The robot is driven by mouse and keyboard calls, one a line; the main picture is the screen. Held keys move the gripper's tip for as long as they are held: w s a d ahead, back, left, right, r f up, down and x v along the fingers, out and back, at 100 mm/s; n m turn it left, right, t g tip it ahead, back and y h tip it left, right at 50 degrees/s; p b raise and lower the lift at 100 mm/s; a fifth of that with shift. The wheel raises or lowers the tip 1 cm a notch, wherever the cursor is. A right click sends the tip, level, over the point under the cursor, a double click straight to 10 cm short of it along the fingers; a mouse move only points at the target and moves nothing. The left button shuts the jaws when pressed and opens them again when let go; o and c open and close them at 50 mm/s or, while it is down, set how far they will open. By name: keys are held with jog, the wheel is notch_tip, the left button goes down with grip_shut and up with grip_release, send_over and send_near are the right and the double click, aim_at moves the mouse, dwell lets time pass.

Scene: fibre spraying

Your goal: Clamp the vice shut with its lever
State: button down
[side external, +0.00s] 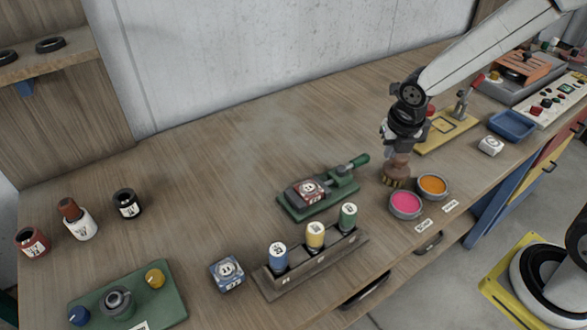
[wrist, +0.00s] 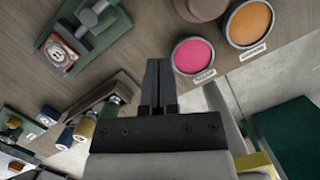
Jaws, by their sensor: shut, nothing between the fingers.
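The green vice (side external: 335,195) sits on the bench, near the middle of the side view. A dark red block (side external: 308,191) with a white label lies at its left end. The green-gripped lever (side external: 357,162) sticks out to the upper right. In the wrist view the vice (wrist: 108,27) is at the upper left with the block (wrist: 60,50); the lever's grip is not clearly seen there. My gripper (wrist: 158,62) is shut and empty, apart from the vice. In the side view my wrist is right of the lever, and the fingers are hard to make out.
A rack (side external: 318,262) with several coloured bottles stands in front of the vice. A blue labelled block (side external: 227,272) lies left of the rack. The bench behind the vice is clear.

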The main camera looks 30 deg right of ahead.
jog(key=shift+v, duration=1.6)
jog(key=shift+d, duration=0.15)
jog(key=shift+s, duration=0.1)
jog(key=s+f+m, duration=0.1)
jog(key=s+m, duration=0.3)
jog(key=m, duration=1.1)
jog(key=s+a+f+m+y, duration=0.1)
jog(key=s+m, duration=0.2)
jog(key=m, duration=1.2)
jog(key=shift+s+a+f, duration=0.15)
jog(key=shift+s+a, duration=0.05)
jog(key=shift+s, duration=0.2)
